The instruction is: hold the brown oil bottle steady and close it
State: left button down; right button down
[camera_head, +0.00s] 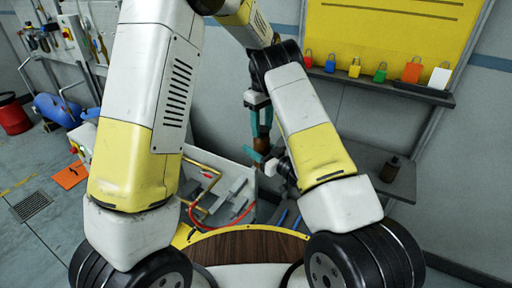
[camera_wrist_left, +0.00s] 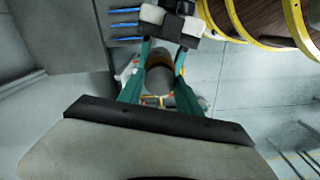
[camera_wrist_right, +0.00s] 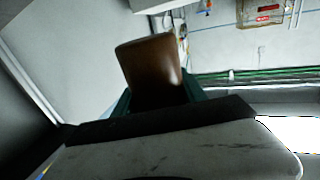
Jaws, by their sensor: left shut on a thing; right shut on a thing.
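The brown oil bottle (camera_head: 262,145) stands roughly upright in the middle of the head view. It fills the centre of the right wrist view (camera_wrist_right: 154,72) as a plain brown body. My right gripper (camera_head: 264,159) is shut on it low down, from the side. My left gripper (camera_head: 260,118) comes from above, its teal fingers closed around the bottle's top end. In the left wrist view a grey cylindrical piece, apparently the cap (camera_wrist_left: 159,80), sits between the fingers, in line with the brown bottle (camera_wrist_left: 160,58). Whether the cap is fully seated is hidden.
A dark bottle (camera_head: 390,168) stands on a grey shelf at the right. Coloured padlocks (camera_head: 355,68) line a ledge under a yellow board. Below the grippers is a grey unit with copper pipe and a red hose (camera_head: 205,212). A brown round wooden top (camera_head: 250,246) lies in front.

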pick_arm(q)
jog(key=c, duration=0.8)
grip_release()
jog(key=shift+r, duration=2.3)
jog(key=shift+c, duration=0.5)
jog(key=shift+r+m, duration=0.6)
jog(key=shift+r, duration=1.1)
